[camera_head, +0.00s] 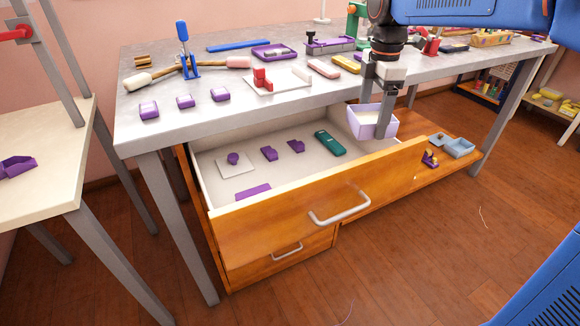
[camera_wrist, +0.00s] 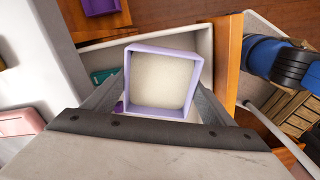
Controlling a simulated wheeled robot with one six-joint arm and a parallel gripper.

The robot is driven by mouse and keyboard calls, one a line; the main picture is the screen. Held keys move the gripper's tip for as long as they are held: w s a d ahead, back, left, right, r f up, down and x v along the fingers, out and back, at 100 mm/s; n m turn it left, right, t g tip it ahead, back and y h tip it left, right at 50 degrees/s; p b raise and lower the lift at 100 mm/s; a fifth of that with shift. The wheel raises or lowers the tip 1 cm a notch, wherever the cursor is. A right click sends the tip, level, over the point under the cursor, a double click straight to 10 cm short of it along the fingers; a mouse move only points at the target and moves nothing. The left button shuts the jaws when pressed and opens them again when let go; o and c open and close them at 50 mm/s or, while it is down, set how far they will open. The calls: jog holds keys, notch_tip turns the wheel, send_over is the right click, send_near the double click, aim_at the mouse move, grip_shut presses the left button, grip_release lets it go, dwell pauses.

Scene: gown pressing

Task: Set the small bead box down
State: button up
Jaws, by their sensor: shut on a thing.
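The small bead box (camera_head: 362,124) is an open-topped box with a lilac outside and rim and a pale inside. It also shows in the wrist view (camera_wrist: 160,108), held level between my two fingers. My gripper (camera_head: 382,118) points down and is shut on the box at the right end of the open drawer. The drawer (camera_head: 215,187) has a pale inside and a wooden front. Whether the box touches the drawer floor cannot be told.
In the drawer lie a green case (camera_head: 330,143), several purple pieces and a white square plate (camera_head: 236,165). The drawer floor left of the box has free room. The grey tabletop (camera_head: 215,64) above carries tools, trays and purple blocks. A low wooden shelf (camera_head: 455,135) with blue trays is at the right.

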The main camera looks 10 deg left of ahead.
jog(key=s+a+f+n, duration=0.35)
jog(key=s+a, duration=0.25)
jog(key=a, duration=0.4)
send_near(326, 168)
jog(key=shift+s+a+f, duration=0.1)
jog(key=shift+s+f, duration=1.1)
jog(key=shift+f, duration=0.25)
jog(key=shift+s+f, duration=1.15)
jog(key=shift+f, duration=0.3)
jog(key=shift+f, duration=0.15)
jog(key=o, duration=1.1)
notch_tip(326, 168, up, 12)
